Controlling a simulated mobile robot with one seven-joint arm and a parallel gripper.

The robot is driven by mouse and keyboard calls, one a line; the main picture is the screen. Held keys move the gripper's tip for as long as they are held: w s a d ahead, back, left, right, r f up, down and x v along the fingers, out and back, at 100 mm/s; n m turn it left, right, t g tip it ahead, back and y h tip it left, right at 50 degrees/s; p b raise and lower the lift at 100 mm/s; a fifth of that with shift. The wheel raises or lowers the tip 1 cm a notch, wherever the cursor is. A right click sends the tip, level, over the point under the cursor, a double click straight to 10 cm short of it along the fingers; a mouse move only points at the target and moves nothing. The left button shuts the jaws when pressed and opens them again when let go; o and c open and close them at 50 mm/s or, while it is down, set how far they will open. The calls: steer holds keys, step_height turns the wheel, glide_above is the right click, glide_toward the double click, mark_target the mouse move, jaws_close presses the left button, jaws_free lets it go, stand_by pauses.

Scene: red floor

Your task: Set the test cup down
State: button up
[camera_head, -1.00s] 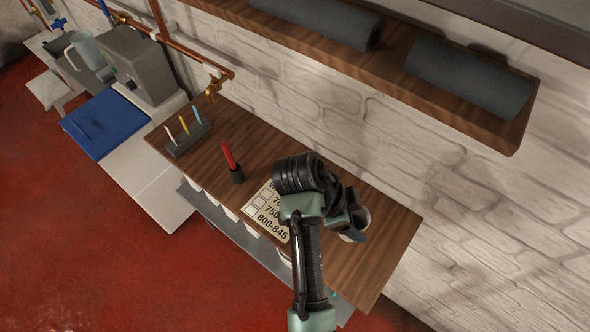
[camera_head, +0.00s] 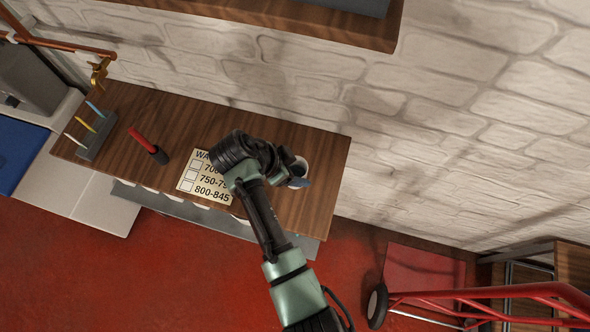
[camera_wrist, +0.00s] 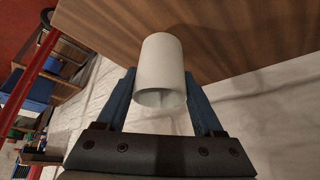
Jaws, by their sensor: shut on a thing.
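The test cup is a plain white cup (camera_wrist: 162,68) between the two blue fingers of my gripper (camera_wrist: 165,98) in the wrist view. My gripper is shut on it. In the head view my gripper (camera_head: 300,181) is over the right end of the wooden bench top (camera_head: 322,168). The brown wood fills the upper part of the wrist view, close to the cup. I cannot tell whether the cup touches it.
A card with number ranges (camera_head: 205,184) lies left of my gripper. A white brick wall (camera_head: 440,110) is behind. A red cart frame (camera_head: 490,292) is at lower right.

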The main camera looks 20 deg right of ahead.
steer(key=shift+f, duration=1.05)
steer(key=shift+f, duration=0.1)
steer(key=o, duration=1.5)
steer(key=shift+o, duration=0.2)
steer(key=shift+r, duration=0.25)
steer(key=v, duration=1.1)
steer(key=shift+a+r, duration=0.3)
